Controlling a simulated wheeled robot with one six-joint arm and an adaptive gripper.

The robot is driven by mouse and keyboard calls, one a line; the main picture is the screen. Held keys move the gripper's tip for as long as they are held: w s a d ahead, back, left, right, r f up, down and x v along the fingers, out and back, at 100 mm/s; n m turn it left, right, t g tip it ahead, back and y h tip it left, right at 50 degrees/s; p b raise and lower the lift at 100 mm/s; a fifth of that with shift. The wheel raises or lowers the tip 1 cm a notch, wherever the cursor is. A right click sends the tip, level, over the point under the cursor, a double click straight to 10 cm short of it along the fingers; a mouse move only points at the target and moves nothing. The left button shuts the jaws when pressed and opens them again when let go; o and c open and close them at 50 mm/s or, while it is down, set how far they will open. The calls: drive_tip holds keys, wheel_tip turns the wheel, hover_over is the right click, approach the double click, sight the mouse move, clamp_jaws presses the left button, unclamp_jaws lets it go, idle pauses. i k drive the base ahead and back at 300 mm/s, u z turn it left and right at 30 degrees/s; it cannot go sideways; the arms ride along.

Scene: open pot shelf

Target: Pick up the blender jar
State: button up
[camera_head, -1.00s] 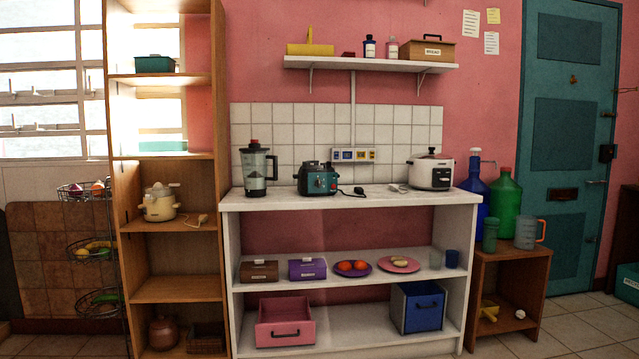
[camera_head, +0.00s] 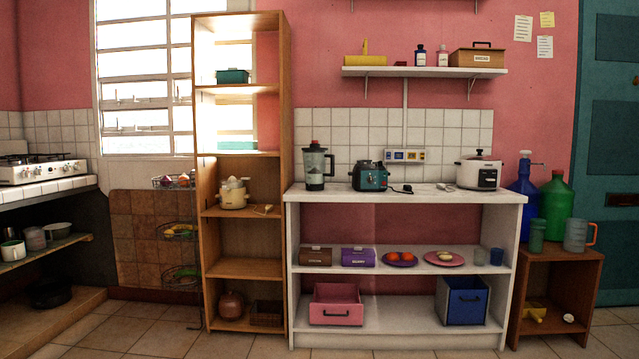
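The blender jar (camera_head: 315,161) is a clear jar with a dark lid, a red knob on top and a handle at its right. It stands upright on the left end of the white shelf's top (camera_head: 345,194). My gripper is not in view.
A tall wooden shelf (camera_head: 285,130) stands close to the left of the white shelf. A white cooker (camera_head: 479,172) stands at the right of the same top. A wall shelf (camera_head: 425,72) hangs above. The tiled floor (camera_head: 205,345) in front shows clear.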

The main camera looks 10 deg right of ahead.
sight(314, 162)
drive_tip(key=z, duration=0.7)
drive_tip(key=i, duration=2.4)
drive_tip(key=u, duration=1.4)
drive_tip(key=i, duration=0.75)
drive_tip(key=u, duration=0.65)
